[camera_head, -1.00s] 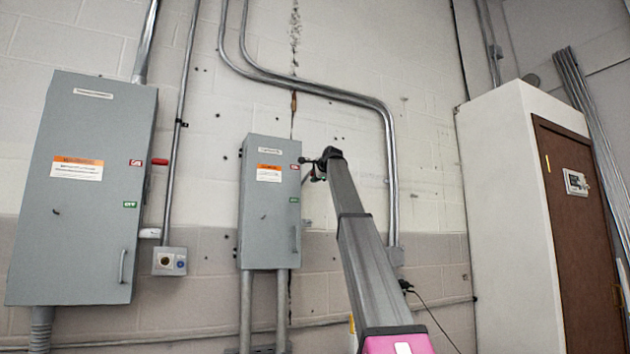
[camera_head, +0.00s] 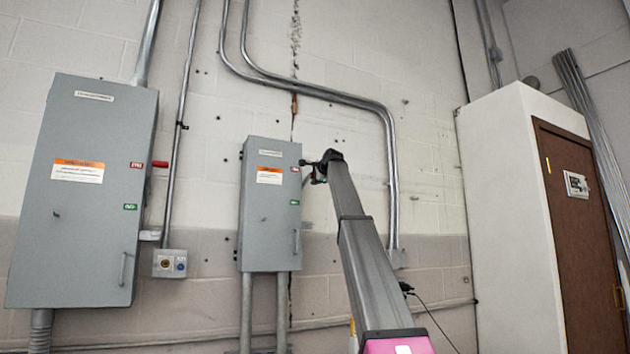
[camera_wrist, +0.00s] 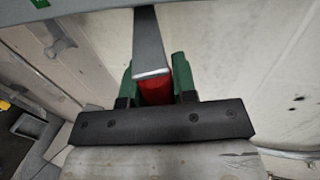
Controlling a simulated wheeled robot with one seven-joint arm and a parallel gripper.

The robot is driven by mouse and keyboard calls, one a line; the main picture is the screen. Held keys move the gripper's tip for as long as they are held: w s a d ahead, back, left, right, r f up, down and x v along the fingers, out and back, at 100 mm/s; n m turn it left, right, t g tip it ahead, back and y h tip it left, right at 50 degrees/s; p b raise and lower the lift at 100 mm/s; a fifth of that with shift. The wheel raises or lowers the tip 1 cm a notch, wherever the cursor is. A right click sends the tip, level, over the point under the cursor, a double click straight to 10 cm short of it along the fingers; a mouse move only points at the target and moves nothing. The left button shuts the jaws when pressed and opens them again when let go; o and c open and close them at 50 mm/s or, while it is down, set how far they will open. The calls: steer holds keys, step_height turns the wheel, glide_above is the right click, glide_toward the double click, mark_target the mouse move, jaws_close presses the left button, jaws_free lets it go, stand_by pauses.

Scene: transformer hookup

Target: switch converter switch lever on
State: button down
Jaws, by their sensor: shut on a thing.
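The smaller grey switch box (camera_head: 270,220) hangs on the wall at the picture's middle, with red and green labels near its right edge. My gripper (camera_head: 316,172) is at this box's upper right side, near the height of the red label. In the wrist view my gripper (camera_wrist: 155,88) has its green fingers shut on the red end of a switch lever (camera_wrist: 149,45). The lever's grey bar runs up from between the fingers toward the box edge. In the head view the lever is mostly hidden by my gripper. The box's name plate is too small to read.
A larger grey box (camera_head: 85,225) hangs at left, its own red-ended lever (camera_head: 160,164) on its right side. Conduits (camera_head: 392,180) run down the wall right of my gripper. A white cabinet (camera_head: 505,220) with a brown door stands at right.

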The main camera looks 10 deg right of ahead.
steer(key=shift+f, duration=0.1)
steer(key=c, duration=0.9)
jaws_free()
steer(key=s+d+r, duration=0.1)
steer(key=s+r, duration=0.4)
steer(key=r, duration=0.6)
steer(key=shift+s+d, duration=0.15)
steer(key=shift+d, duration=0.25)
steer(key=shift+s+r, duration=0.1)
steer(key=shift+r, duration=0.05)
